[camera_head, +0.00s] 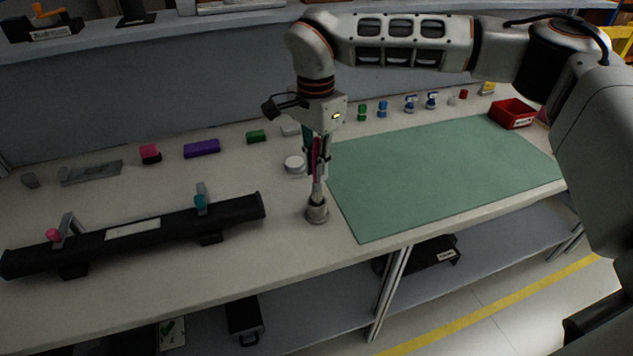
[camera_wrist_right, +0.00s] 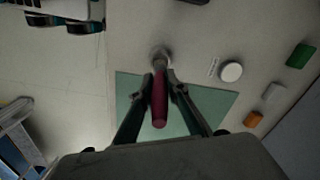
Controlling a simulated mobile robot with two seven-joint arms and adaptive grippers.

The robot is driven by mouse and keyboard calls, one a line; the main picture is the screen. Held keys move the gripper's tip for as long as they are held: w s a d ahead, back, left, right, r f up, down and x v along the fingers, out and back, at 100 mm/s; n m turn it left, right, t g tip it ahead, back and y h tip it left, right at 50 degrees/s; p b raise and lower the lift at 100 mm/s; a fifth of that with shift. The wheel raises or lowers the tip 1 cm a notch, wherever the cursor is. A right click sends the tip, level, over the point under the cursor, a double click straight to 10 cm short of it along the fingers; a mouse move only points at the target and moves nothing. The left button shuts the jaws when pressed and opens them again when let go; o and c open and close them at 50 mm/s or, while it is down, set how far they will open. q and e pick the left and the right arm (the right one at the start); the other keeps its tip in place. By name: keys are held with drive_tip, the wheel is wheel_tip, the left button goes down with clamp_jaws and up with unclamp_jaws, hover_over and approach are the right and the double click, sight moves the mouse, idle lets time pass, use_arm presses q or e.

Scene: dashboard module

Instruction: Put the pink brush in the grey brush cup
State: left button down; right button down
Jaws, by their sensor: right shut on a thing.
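My right gripper (camera_head: 318,172) points straight down over the table and is shut on the pink brush (camera_head: 316,150). In the right wrist view the pink brush handle (camera_wrist_right: 159,102) stands between the two fingers of the gripper (camera_wrist_right: 160,80). The grey brush cup (camera_head: 317,212) stands on the table directly below, left of the green mat. It also shows in the right wrist view (camera_wrist_right: 162,54), just past the fingertips. The brush is about upright, and its lower end meets the cup's mouth in the head view. I cannot tell how deep it reaches inside. My left gripper is not in view.
A white round piece (camera_head: 294,164) lies close behind the cup. The green mat (camera_head: 440,175) is bare. A long black dashboard bar (camera_head: 140,236) lies at left with small clips on it. A purple block (camera_head: 202,148) and a red bin (camera_head: 513,114) stand farther back.

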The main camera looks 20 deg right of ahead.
sight(316, 138)
drive_tip(key=shift+f, duration=2.35)
drive_tip(key=shift+f, duration=0.15)
drive_tip(key=c, duration=2)
unclamp_jaws()
wheel_tip(316, 138, up, 12)
drive_tip(key=shift+r, duration=0.2)
drive_tip(key=shift+f, duration=0.1)
